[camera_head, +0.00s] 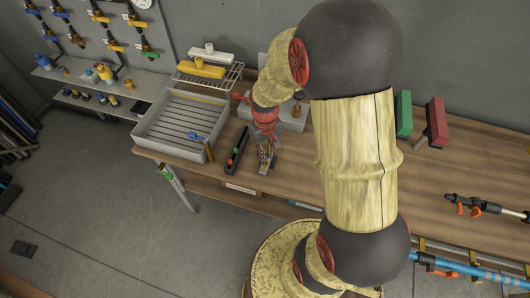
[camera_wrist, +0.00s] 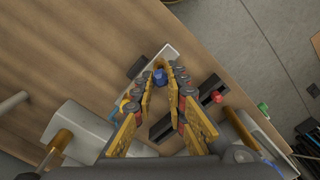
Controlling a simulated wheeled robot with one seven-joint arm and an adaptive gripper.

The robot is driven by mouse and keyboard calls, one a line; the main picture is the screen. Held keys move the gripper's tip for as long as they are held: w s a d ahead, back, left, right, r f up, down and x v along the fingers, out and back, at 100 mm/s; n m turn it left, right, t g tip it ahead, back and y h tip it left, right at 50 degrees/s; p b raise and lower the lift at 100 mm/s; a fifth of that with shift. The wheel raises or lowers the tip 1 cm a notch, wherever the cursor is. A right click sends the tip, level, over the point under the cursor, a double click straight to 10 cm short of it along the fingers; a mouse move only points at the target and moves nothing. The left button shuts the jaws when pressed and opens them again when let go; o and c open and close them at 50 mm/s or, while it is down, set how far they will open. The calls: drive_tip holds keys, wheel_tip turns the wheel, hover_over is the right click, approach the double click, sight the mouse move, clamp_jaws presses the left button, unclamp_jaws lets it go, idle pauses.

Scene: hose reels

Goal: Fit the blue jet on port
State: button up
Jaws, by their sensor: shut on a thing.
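My gripper (camera_wrist: 166,80) points down over the workbench. Its yellow fingers are close together at the tips, around a small blue piece (camera_wrist: 160,76) that looks like the blue jet. In the head view my gripper (camera_head: 266,150) is small and the piece in it cannot be made out. Below the fingertips lies a pale grey bar (camera_wrist: 172,54), with a small yellow and blue part near its other end. Whether the blue piece touches the bar cannot be told. I cannot clearly make out the port.
A black rack (camera_head: 236,151) with red and green parts lies left of my gripper. Further left stands a grey tray (camera_head: 150,128) with a blue-and-brown piece at its right side. A pale block (camera_head: 288,118) with a brass post is behind. Green (camera_head: 403,114) and red (camera_head: 436,122) blocks stand right.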

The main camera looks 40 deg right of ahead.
drive_tip(key=shift+f+b, duration=0.85)
drive_tip(key=shift+f, duration=0.55)
drive_tip(key=o, duration=0.9)
drive_tip(key=shift+c, duration=0.2)
wheel_tip(320, 180, up, 12)
idle(0.6)
